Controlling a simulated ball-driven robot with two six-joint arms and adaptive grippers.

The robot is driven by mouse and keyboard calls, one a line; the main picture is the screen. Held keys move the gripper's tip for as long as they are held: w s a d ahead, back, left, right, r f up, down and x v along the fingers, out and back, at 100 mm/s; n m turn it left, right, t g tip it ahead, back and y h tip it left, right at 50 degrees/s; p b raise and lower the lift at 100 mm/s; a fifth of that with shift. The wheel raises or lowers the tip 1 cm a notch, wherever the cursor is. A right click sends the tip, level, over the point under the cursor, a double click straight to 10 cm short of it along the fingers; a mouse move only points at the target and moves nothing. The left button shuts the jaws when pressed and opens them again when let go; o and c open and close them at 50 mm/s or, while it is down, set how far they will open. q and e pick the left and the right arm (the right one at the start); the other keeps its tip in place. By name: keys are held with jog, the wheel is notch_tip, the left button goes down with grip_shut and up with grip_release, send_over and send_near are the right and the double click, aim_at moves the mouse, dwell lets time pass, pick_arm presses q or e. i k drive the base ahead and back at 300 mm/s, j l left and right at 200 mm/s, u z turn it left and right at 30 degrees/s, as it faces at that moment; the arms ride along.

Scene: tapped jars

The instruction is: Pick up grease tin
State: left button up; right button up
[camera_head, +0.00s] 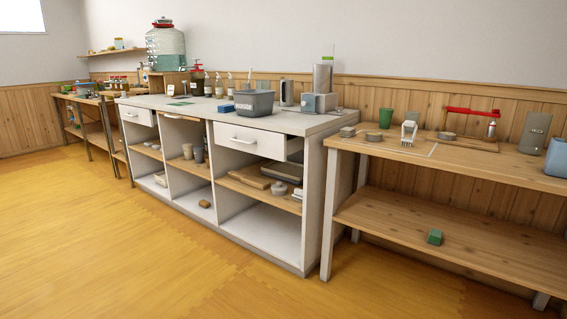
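Several small, low grey-green round tins stand on the wooden bench at the right. One tin (347,132) is at the bench's left end, another tin (374,136) is just right of it, and a third tin (447,135) is further right. No label is readable at this distance, so I cannot tell which is the grease tin. Neither of my grippers shows in the head view.
A white counter (305,122) with open shelves stands left of the wooden bench (520,168). A green cup (385,117), a white pronged object (409,131) and a red-handled tool (472,112) crowd the bench top. The yellow floor (130,245) in front is clear.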

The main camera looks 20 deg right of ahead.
aim_at(374, 136)
jog(key=i+z, duration=0.15)
jog(key=i, duration=0.35)
jog(key=i+j+z, duration=0.15)
jog(key=i, duration=0.3)
jog(key=i+j+z, duration=0.2)
jog(key=i, duration=0.3)
